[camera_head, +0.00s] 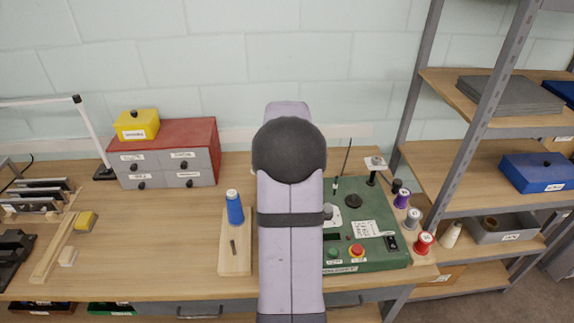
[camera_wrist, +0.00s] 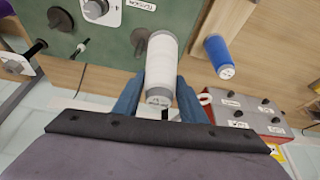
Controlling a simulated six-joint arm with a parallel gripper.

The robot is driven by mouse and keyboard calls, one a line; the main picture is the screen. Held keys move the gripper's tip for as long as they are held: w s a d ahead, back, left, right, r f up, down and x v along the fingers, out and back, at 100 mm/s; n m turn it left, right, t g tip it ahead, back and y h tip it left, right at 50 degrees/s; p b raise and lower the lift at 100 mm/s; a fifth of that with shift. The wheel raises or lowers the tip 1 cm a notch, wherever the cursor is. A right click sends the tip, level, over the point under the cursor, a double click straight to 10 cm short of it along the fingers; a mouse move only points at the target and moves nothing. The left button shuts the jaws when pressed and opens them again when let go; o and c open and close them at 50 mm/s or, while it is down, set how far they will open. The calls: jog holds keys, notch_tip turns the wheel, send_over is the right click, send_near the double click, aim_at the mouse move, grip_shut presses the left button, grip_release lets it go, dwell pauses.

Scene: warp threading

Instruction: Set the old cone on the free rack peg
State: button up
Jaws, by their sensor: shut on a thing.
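My gripper (camera_wrist: 158,106) is shut on a cone of white thread (camera_wrist: 160,60) with grey ends, held between its two blue fingers in the wrist view. In the head view my own arm hides the gripper and this cone. The wooden rack board (camera_head: 236,265) lies on the bench just left of my arm. A blue cone (camera_head: 235,207) stands at its far end, and it also shows in the wrist view (camera_wrist: 217,56). A bare dark peg (camera_head: 233,247) sticks up from the nearer part of the board.
A green machine panel (camera_head: 367,259) with knobs and buttons is right of my arm. Purple (camera_head: 401,198), grey (camera_head: 413,217) and red (camera_head: 424,243) spools sit along its right side. A drawer box (camera_head: 205,139) with a yellow box (camera_head: 136,125) stands at the back left.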

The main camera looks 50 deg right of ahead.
jog(key=w+a+n+y+b, duration=0.1)
jog(key=w+a+n, duration=0.2)
jog(key=a, duration=1.6)
jog(key=shift+f+n+t+b, duration=0.15)
jog(key=shift+n+t+b, duration=0.15)
jog(key=shift+b, duration=0.05)
jog(key=shift+f, duration=0.15)
jog(key=b, duration=0.9)
send_over(231, 240)
jog(key=shift+d+f, duration=0.1)
jog(key=shift+f, duration=5.25)
jog(key=shift+f+b, duration=0.4)
jog(key=shift+f, duration=0.3)
jog(key=o, duration=1)
jog(key=shift+r, duration=0.15)
